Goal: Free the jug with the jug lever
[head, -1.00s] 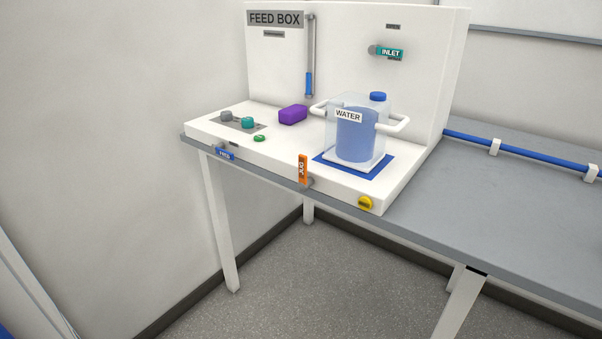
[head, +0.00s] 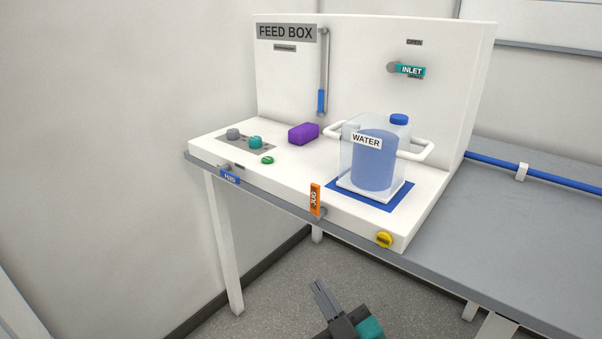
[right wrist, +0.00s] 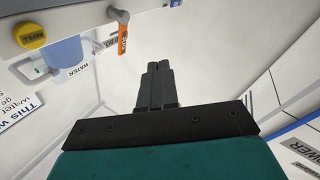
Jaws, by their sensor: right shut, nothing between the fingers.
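The orange jug lever (head: 315,199), marked JUG, stands upright on the front edge of the feed box base. The jug (head: 373,158), a clear container of blue liquid labelled WATER with a blue cap and white side handles, stands on a blue mat (head: 398,195) behind and right of the lever. My right gripper (head: 318,287) is shut and empty, below and in front of the lever, apart from it. In the right wrist view the shut fingers (right wrist: 157,68) point up, with the orange lever (right wrist: 123,40) beyond them to the left. My left gripper is out of view.
The feed box (head: 280,70) has a teal INLET lever (head: 410,71), a blue-handled lever (head: 321,102) and a purple block (head: 303,133). A yellow knob (head: 384,239) and a blue FEED lever (head: 230,178) sit on its front edge. The grey bench (head: 500,225) is clear at right.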

